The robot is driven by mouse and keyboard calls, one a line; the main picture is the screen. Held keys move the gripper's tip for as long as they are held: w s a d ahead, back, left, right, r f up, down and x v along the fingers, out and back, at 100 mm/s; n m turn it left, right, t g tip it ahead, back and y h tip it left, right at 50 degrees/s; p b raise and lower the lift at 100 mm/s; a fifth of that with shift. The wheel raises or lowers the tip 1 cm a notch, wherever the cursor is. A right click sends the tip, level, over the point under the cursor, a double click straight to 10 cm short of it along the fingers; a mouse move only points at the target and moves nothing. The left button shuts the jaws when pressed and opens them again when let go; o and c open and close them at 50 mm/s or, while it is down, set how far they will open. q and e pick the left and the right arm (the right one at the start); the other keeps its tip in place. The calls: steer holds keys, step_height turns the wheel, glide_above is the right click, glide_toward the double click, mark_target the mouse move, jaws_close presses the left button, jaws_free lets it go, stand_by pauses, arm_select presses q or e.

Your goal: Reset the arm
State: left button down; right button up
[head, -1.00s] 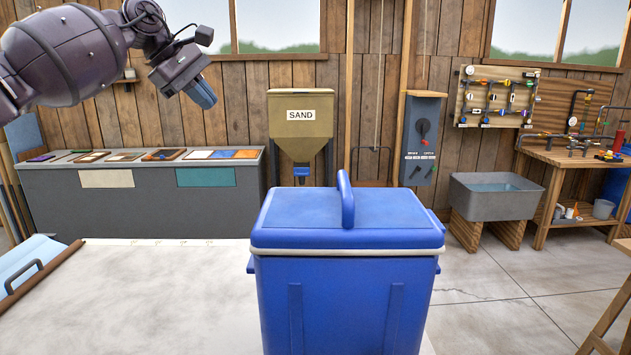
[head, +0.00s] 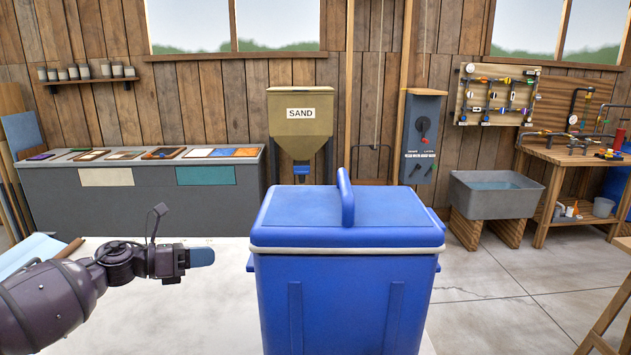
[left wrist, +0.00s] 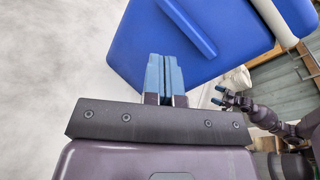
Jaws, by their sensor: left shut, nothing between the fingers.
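My left gripper (head: 202,257) is low on the left in the head view, pointing right, level with the upper part of the blue cooler (head: 340,310) and to its left. In the left wrist view its blue fingers (left wrist: 165,75) are shut together with nothing between them. The cooler stands with its lid (head: 300,212) closed and its handle upright; in the left wrist view it (left wrist: 150,40) lies beyond the fingers. My right gripper (left wrist: 219,95) shows small at the right of the left wrist view, its two blue tips apart and empty. It is outside the head view.
A pale worktop (head: 215,310) lies under the left arm, mostly bare. A light-blue board with a brown edge (head: 30,252) lies at its left. Behind stand a grey counter (head: 130,205), a sand hopper (head: 300,125), a lever box (head: 421,135) and a water basin (head: 495,195).

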arm_select(q)
steer(key=s+a+f+n+t+y, duration=0.7)
steer(key=s+a+f+n, duration=0.6)
steer(key=s+f+n, duration=0.6)
steer(key=s+a+f+n+g+y, duration=0.1)
steer(key=s+a+f+n+y, duration=0.15)
steer(key=s+n, duration=0.35)
steer(key=s+a+f+n+g+y, duration=0.2)
steer(key=s+a+n+y, duration=0.15)
steer(key=s, duration=0.35)
steer(key=s+a+f+n+g+y, duration=0.1)
steer(key=s+a+f+n+y, duration=0.2)
steer(key=s+n, duration=0.35)
steer(key=d+f+n, duration=0.2)
steer(key=d+n, duration=0.2)
steer(key=d, duration=0.5)
steer(key=d+f+n+t+h, duration=0.1)
steer(key=d+n, duration=0.3)
steer(key=d, duration=0.5)
steer(key=shift+w+f, duration=0.25)
steer(key=shift+f, duration=0.4)
